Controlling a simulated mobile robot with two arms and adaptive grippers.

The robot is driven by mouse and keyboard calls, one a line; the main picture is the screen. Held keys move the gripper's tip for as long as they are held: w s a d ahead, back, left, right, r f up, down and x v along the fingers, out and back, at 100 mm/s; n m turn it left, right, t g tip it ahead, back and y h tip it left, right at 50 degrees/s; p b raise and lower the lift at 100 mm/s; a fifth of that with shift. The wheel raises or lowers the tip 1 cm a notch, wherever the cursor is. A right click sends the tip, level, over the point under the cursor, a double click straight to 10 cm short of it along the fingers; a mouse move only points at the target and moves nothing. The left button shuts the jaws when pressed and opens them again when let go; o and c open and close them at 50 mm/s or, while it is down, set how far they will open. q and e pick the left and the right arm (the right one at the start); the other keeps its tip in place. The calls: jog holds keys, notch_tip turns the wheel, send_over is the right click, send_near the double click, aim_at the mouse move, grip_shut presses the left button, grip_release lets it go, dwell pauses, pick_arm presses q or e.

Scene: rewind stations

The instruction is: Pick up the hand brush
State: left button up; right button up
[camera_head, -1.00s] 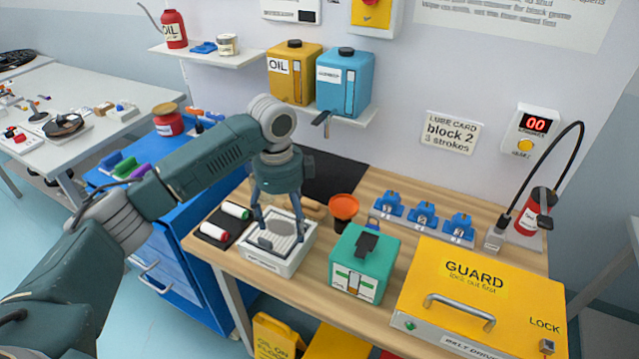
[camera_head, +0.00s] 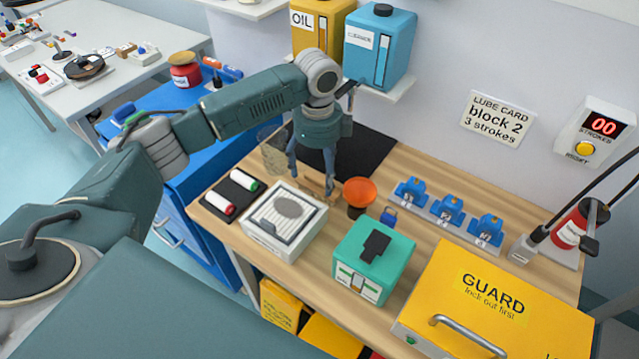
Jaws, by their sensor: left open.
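A tan wooden piece, which looks like part of the hand brush (camera_head: 316,187), lies on the bench behind the white tray (camera_head: 262,240). My left gripper (camera_head: 311,180) points down at it, with its two fingers apart. The fingertips are close to the wooden piece, one on each side as seen here; I cannot tell whether they touch it. The gripper and its fingers hide part of the piece, and no bristles can be made out. My right gripper is not in view.
An orange funnel (camera_head: 360,192) stands just right of the left gripper. A clear container (camera_head: 273,152) is just left of it. A teal box (camera_head: 372,262), blue fittings (camera_head: 448,210) and the yellow guard (camera_head: 480,310) fill the bench to the right.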

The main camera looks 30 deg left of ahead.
pick_arm(q)
notch_tip(320, 180, down, 5)
jog(key=shift+d+p, duration=0.15)
jog(key=shift+p, duration=0.9)
jog(key=shift+f, duration=0.3)
jog(key=c, duration=1.3)
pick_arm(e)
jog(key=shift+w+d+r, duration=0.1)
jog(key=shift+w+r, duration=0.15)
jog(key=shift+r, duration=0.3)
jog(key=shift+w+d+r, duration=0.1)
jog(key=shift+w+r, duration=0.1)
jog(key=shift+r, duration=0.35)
pick_arm(q)
jog(key=shift+r, duration=0.1)
jog(key=shift+c, duration=0.2)
notch_tip(320, 180, up, 16)
jog(key=b, duration=0.3)
notch_tip(320, 180, up, 11)
send_over(319, 181)
jog(key=shift+r+p, duration=0.4)
jog(key=shift+r, duration=0.05)
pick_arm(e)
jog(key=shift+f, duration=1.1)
